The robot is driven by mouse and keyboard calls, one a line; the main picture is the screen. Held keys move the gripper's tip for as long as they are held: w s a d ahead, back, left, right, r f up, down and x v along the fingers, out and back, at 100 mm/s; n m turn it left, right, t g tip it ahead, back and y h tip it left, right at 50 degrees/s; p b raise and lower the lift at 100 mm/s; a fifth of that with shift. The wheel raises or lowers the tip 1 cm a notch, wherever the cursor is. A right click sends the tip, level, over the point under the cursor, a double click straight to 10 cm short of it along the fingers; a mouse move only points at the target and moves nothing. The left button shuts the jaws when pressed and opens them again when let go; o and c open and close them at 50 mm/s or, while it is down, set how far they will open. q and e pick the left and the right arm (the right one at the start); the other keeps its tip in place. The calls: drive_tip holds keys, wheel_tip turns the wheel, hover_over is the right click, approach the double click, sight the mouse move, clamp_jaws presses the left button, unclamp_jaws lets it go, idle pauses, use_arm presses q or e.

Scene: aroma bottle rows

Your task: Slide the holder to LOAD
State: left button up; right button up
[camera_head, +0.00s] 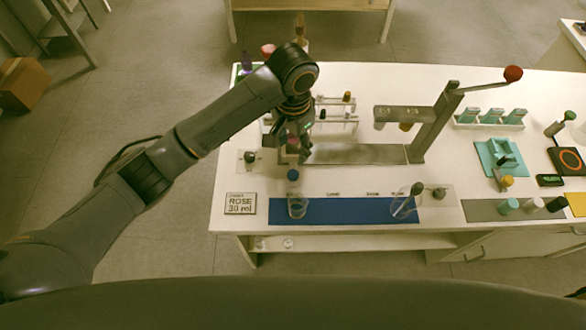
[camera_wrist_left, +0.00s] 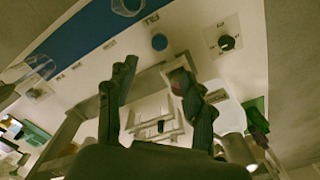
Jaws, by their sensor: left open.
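My left gripper (camera_head: 291,150) is over the left end of a grey metal rail (camera_head: 355,154). In the left wrist view its fingers (camera_wrist_left: 153,72) are spread apart with no object clearly held between them. A small reddish piece (camera_wrist_left: 180,80) shows beside the right-hand finger there. It may be part of the holder, but the gripper and arm hide most of that end of the rail, so I cannot tell. I cannot read a LOAD mark. My right gripper is not in view.
A press-like stand with a red-knobbed lever (camera_head: 512,73) rises at the rail's right end. A blue mat (camera_head: 345,211) with a glass beaker (camera_head: 297,207) and a blue-topped bottle (camera_head: 293,175) lie in front.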

sight(293, 173)
use_arm(q)
wheel_tip(293, 173, down, 12)
drive_tip(key=shift+f+p, duration=0.1)
drive_tip(key=shift+p, duration=0.3)
clamp_jaws()
